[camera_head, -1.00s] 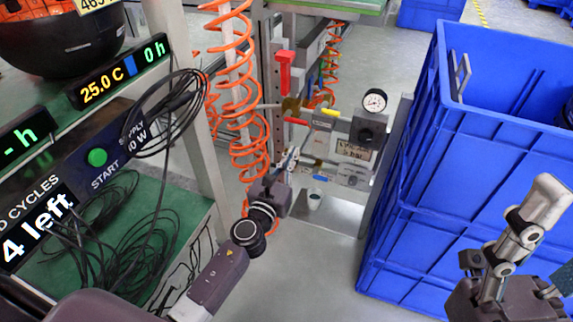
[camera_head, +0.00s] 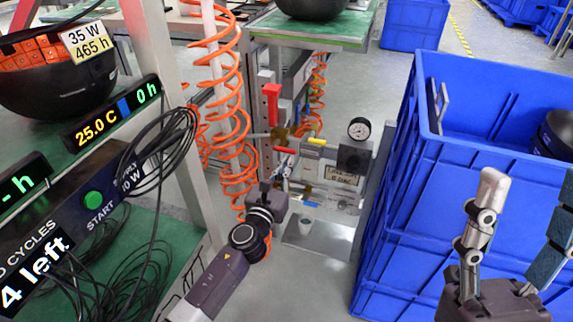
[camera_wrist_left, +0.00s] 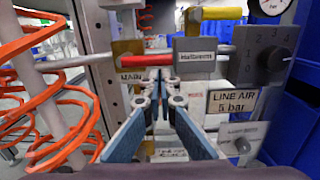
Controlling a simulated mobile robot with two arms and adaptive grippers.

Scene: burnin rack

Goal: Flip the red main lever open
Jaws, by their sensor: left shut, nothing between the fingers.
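The red main lever (camera_head: 284,150) lies about level on the air panel, running right from a brass valve. My left gripper (camera_head: 274,181) is shut and empty, just below the lever. In the left wrist view its fingertips (camera_wrist_left: 158,76) are close together and overlap the area under the lever; I cannot tell whether they touch it. My right gripper (camera_head: 522,213) is at the right of the head view, its fingers spread, empty and away from the panel.
Orange coiled hoses (camera_head: 232,110) hang left of the panel. A pressure gauge (camera_head: 358,128) and yellow handle (camera_head: 316,141) are near the lever. A large blue crate (camera_head: 400,220) stands to the right. A bench with black cables (camera_head: 110,250) is at left.

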